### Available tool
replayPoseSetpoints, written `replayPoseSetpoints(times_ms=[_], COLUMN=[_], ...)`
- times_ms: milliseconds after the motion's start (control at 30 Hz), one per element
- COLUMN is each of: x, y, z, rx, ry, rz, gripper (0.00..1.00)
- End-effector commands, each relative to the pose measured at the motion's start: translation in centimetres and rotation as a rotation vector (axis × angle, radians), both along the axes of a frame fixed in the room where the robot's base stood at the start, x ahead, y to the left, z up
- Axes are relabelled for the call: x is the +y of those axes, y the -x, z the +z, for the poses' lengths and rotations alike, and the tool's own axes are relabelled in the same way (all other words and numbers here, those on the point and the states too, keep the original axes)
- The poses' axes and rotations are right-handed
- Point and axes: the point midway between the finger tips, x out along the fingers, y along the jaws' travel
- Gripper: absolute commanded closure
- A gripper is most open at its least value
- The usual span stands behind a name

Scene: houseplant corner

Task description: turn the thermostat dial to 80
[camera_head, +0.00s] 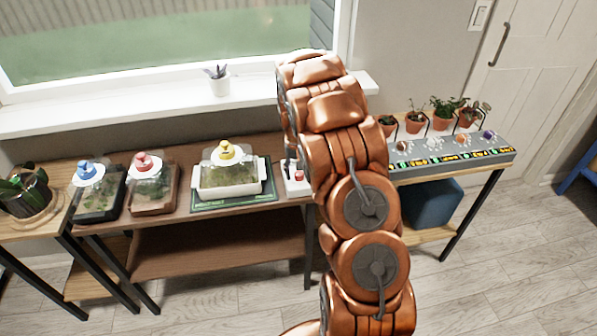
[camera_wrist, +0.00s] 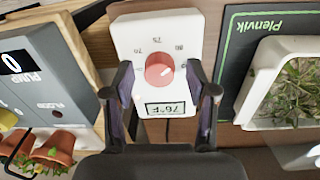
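The thermostat (camera_wrist: 186,27) is a white box with a round red dial (camera_wrist: 160,69), a ring of numbers and a small display (camera_wrist: 171,108). The display is upside down in the wrist view and seems to read 76°F. Numbers 70, 75 and 80 show around the dial; its pointer mark is hard to make out. My gripper (camera_wrist: 160,76) is open, with one dark finger on each side of the dial and gaps between them and it. In the head view the thermostat (camera_head: 297,188) sits on the wooden table, partly hidden by my arm.
Close beside the thermostat lies a green-edged mat (camera_head: 235,204) with a white planter (camera_head: 258,181). On the other side stands a grey control panel (camera_head: 456,163) with potted plants (camera_head: 444,119) behind it. Two more lidded planters stand farther left.

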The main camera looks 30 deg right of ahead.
Motion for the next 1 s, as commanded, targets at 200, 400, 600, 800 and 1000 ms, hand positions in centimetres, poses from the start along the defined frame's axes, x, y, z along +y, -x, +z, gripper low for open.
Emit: replayPoseSetpoints(times_ms=[200,400,600,800,1000], x=[0.0,0.0,0.1,0.3,0.4], y=[0.0,-0.1,-0.3,-0.3,-0.3], z=[0.0,1.4,5.2,8.8,11.2], rx=[0.000,-0.003,-0.007,-0.004,-0.002], ry=[0.000,0.001,0.002,0.002,0.000], rz=[-0.001,0.000,-0.001,0.000,0.000], gripper=[0.43,0.43,0.43,0.43,0.43])
